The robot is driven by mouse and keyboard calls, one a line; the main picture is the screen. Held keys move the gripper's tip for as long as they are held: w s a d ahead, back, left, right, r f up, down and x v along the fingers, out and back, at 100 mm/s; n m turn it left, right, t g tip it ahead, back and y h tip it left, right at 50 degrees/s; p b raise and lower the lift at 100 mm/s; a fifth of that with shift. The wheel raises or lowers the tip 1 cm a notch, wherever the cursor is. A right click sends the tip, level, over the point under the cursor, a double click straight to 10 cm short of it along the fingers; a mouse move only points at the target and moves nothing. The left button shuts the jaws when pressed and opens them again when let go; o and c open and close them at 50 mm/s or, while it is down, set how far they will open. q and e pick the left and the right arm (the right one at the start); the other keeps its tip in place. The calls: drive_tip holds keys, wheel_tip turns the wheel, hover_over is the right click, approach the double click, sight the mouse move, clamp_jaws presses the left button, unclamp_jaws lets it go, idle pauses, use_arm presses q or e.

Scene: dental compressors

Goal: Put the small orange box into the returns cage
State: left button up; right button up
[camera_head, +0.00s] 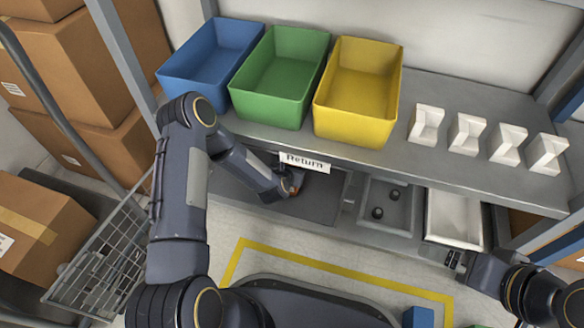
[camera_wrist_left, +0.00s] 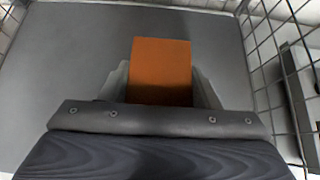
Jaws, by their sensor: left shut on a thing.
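The small orange box (camera_wrist_left: 162,70) is held between the fingers of my left gripper (camera_wrist_left: 163,88) in the left wrist view. In the head view my left gripper (camera_head: 291,183) reaches under the shelf edge by the "Return" sign (camera_head: 305,162), and only a bit of orange shows there. In the wrist view, wire mesh walls (camera_wrist_left: 283,62) of what looks like the returns cage stand on both sides, with a grey floor (camera_wrist_left: 75,55) around the box. Whether the box touches that floor I cannot tell. My right gripper (camera_head: 455,260) is at the lower right, its fingers unclear.
Blue (camera_head: 212,55), green (camera_head: 282,75) and yellow (camera_head: 360,90) bins stand on the upper shelf, with several white holders (camera_head: 468,132) to their right. A grey tray (camera_head: 388,205) and a white tray (camera_head: 455,218) sit below. A wire trolley (camera_head: 105,262) and cartons are left.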

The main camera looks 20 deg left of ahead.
use_arm(q)
drive_tip(key=o, duration=1.4)
drive_tip(key=shift+c, duration=0.2)
drive_tip(key=p+v, duration=0.3)
drive_tip(key=v, duration=0.4)
drive_tip(key=shift+s+r, duration=0.2)
drive_tip(key=shift+s, duration=0.05)
drive_tip(key=shift+s, duration=0.1)
